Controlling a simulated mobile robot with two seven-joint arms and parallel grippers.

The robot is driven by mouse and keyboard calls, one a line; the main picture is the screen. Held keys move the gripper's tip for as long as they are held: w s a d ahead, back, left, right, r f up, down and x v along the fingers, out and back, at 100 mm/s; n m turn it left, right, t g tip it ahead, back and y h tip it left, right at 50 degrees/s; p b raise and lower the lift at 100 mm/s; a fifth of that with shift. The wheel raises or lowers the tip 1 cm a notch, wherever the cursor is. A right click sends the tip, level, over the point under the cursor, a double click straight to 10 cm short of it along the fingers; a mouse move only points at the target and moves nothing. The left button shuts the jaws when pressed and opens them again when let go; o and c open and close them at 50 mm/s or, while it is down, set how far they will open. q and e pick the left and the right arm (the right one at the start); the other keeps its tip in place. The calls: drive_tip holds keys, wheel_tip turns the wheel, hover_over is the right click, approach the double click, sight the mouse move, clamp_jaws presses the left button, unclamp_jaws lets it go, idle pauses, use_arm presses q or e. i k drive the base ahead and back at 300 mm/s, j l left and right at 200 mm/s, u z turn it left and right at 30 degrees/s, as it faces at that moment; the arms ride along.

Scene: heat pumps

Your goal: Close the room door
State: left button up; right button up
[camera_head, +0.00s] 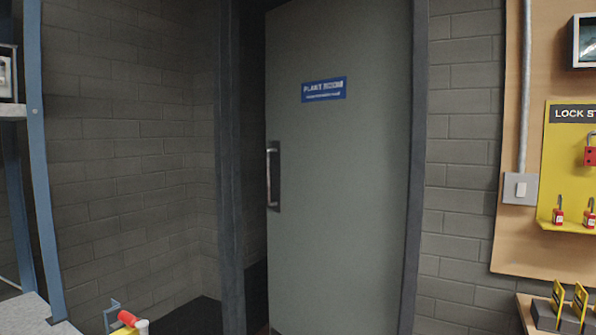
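The room door (345,190) is a tall grey-green panel in a dark frame (231,180). It carries a blue sign (324,89), whose white letters seem to read "PLANT ROOM". A silver bar handle (269,177) on a dark plate is at its left edge. The door stands ajar: a dark gap (252,150) shows between its left edge and the left frame post. Its right edge meets the right post. Neither of my grippers is in view.
A blue-grey shelf post (46,170) stands at the left. A red and yellow item (128,318) is at the lower left edge. At the right are a yellow lock board (565,165) with red padlocks, a light switch (520,189) and a wooden surface with yellow-black items (558,300).

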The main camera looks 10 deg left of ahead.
sight(338, 76)
drive_tip(key=i+l, duration=0.1)
drive_tip(key=i, duration=0.55)
drive_tip(key=i+l, duration=0.1)
drive_tip(key=i, duration=0.55)
drive_tip(key=i+j+u, duration=0.1)
drive_tip(key=i+u, duration=1.05)
drive_tip(key=i, duration=0.85)
